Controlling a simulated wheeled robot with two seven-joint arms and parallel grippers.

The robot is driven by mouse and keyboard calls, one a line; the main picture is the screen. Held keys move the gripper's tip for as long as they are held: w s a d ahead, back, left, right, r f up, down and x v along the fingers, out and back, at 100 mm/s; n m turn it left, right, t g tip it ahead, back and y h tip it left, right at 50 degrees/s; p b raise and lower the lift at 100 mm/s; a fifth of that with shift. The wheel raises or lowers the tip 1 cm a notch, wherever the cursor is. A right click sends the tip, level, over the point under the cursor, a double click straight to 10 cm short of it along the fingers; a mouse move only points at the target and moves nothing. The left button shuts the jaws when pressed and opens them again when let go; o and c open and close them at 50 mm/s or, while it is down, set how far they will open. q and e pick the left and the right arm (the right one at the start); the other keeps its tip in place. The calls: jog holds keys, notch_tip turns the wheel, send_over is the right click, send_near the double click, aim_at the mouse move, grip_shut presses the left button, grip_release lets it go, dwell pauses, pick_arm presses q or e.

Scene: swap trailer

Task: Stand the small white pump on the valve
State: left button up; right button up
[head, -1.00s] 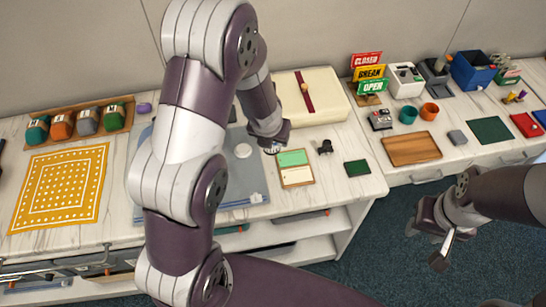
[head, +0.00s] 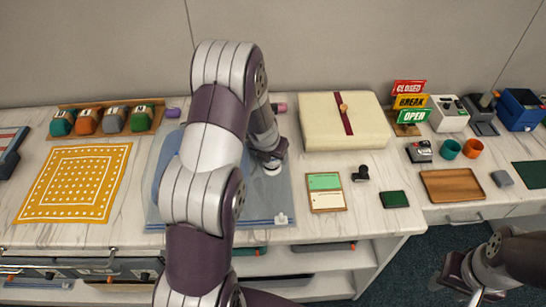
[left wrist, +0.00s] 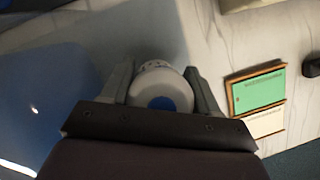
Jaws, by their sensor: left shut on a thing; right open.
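The small white pump (left wrist: 160,85), round with a blue disc, sits between the two fingers of my left gripper (left wrist: 163,80) in the left wrist view. My left gripper is shut on it. In the head view the left gripper (head: 268,158) is low over the right part of a flat grey-blue bag (head: 262,205). A white round piece (head: 271,168), apparently the valve, shows just under the gripper. I cannot tell whether pump and valve touch. My right gripper (head: 464,287) is open and empty, in front of the counter over the floor.
A green-and-cream card board (head: 325,191), a black stamp (head: 361,174) and a dark green pad (head: 395,199) lie right of the bag. A cream box (head: 345,120) stands behind. A yellow patterned cloth (head: 75,183) lies left. My left arm hides much of the bag.

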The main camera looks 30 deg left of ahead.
pick_arm(q)
jog(key=shift+s+f, duration=0.1)
jog(key=shift+f, duration=0.05)
jog(key=o, duration=1.3)
jog(key=shift+o, duration=0.2)
jog(key=shift+r, duration=0.3)
jog(key=a+p+v, duration=0.1)
jog(key=p+v, duration=0.6)
jog(key=v, duration=0.5)
jog(key=s+d+r+n+g, duration=0.1)
jog(key=s+d+n, duration=0.5)
jog(key=n, duration=1.1)
jog(key=s+d+r+n+g, duration=0.2)
jog(key=s+d+r+n, duration=0.2)
jog(key=s+n, duration=0.6)
jog(key=d+n, duration=0.2)
jog(key=n, duration=0.5)
jog(key=shift+s+r+n+h, duration=0.15)
jog(key=shift+r+n+h, duration=0.1)
jog(key=shift+n+h, duration=0.05)
